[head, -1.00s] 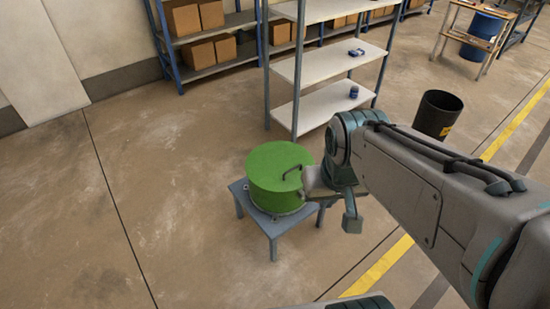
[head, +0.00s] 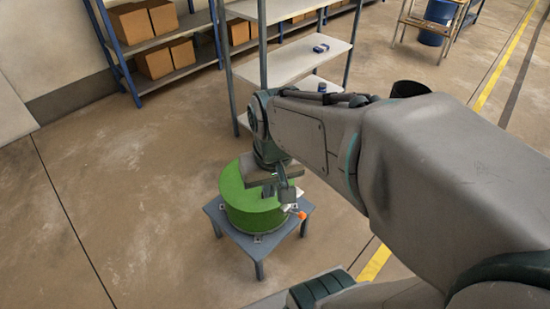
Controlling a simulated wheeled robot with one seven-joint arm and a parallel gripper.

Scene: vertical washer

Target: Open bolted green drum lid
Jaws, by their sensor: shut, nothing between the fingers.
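The green drum (head: 246,212) stands upright on a small blue-grey table (head: 238,239). Its flat green lid (head: 233,182) lies on top, and my wrist covers the lid's back right part. A dark handle (head: 267,190) shows partly on the lid beside my gripper. A small orange piece with a pale part (head: 301,214) sits at the drum's right side, low by the tabletop. My gripper (head: 287,196) is shut and empty, pointing down over the drum's right edge, just above the orange piece. I cannot tell whether it touches anything.
A grey rack with white shelves (head: 300,62) stands close behind the drum. Blue shelving with cardboard boxes (head: 155,60) runs along the back wall. A black bin (head: 409,88) is partly behind my arm. The floor left of the table is clear.

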